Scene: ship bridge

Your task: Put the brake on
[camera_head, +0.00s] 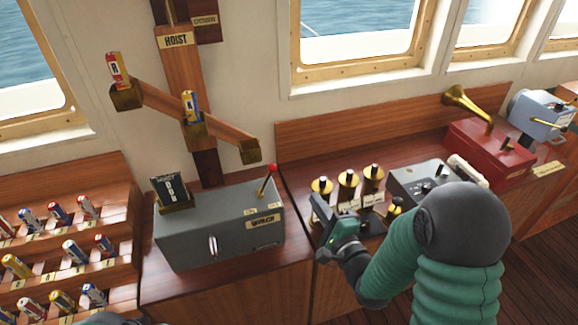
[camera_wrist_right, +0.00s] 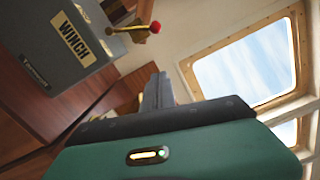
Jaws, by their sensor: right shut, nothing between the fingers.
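The grey winch box (camera_head: 190,236) stands on the wooden counter left of centre. Its lever has a red knob (camera_head: 272,168) and rises from the top right of the box, tilted to the right. Two small labels sit by the lever, too small to read surely. In the right wrist view the winch box (camera_wrist_right: 60,35) and red knob (camera_wrist_right: 155,27) show at the upper left. My right gripper (camera_head: 317,205) is shut and empty, right of the winch box and apart from the lever; its fingers also show in the wrist view (camera_wrist_right: 158,92). My left gripper is out of view.
Brass-topped controls (camera_head: 347,180) stand just behind my right gripper. A grey box (camera_head: 418,178) and a red box with a horn (camera_head: 490,150) lie farther right. A HOIST balance (camera_head: 180,60) hangs above the winch.

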